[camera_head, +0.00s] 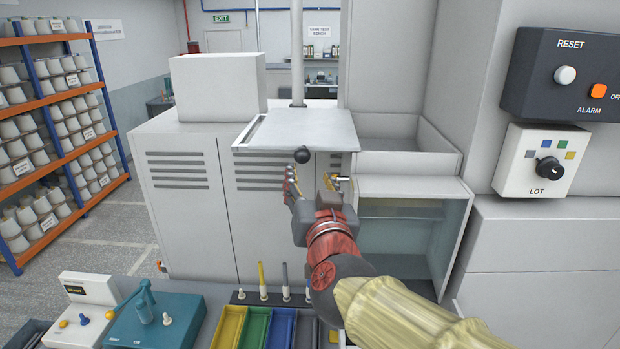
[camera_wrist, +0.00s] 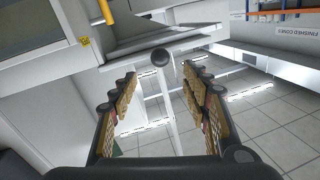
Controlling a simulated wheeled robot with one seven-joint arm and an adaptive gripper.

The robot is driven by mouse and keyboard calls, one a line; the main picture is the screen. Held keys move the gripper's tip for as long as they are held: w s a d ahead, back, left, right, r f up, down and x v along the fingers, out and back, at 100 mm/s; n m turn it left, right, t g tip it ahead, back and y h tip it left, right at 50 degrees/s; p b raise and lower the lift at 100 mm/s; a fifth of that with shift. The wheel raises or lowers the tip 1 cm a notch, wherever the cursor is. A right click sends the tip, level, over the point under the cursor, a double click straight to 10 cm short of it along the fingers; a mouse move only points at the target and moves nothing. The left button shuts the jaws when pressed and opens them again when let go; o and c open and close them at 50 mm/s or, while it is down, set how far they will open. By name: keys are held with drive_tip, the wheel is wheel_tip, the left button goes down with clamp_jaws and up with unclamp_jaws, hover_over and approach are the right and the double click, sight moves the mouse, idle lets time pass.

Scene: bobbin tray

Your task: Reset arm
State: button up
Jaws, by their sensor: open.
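My gripper (camera_head: 318,184) is in the middle of the head view, in front of the grey machine (camera_head: 195,200). In the wrist view my gripper (camera_wrist: 160,100) shows two spread fingers with tan pads and nothing between them. A black ball knob (camera_head: 302,155) shows just beyond the fingertips in the head view, by the front edge of a grey flap (camera_head: 300,130). The knob also shows in the wrist view (camera_wrist: 161,57), ahead of the fingertips. I cannot tell whether the fingers touch it; they look apart from it.
Coloured trays (camera_head: 255,326) and upright spindles (camera_head: 262,280) stand below my arm. A teal lever unit (camera_head: 160,320) is at lower left. A control box with a LOT dial (camera_head: 540,165) and a RESET/ALARM panel (camera_head: 570,100) are at right. Cone shelves (camera_head: 55,130) stand at left, beyond open floor.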

drive_tip(key=s+a+f+n+g+y+b, duration=0.25)
drive_tip(key=s+f+g, duration=0.2)
drive_tip(key=f, duration=0.45)
drive_tip(key=s+a+f+n+g+y+b, duration=0.1)
drive_tip(key=s+a+f+g+y, duration=0.2)
drive_tip(key=s+f, duration=0.5)
drive_tip(key=s+d+f+m+g+h+b, duration=0.1)
drive_tip(key=s+d+f+b, duration=0.3)
drive_tip(key=d+f+b, duration=0.4)
drive_tip(key=s+d+f+m+g+h+b, duration=0.1)
drive_tip(key=s+d+f+h+b, duration=0.3)
drive_tip(key=d+f+b, duration=0.4)
drive_tip(key=s+d+f+m+g+h+b, duration=0.1)
drive_tip(key=s+d+f+b, duration=0.4)
drive_tip(key=f, duration=1.4)
drive_tip(key=shift+s+d+g+h+b, duration=0.4)
drive_tip(key=shift+d+g+h+b, duration=0.6)
drive_tip(key=shift+d+b, duration=1)
drive_tip(key=shift+d, duration=0.15)
drive_tip(key=shift+f, duration=0.15)
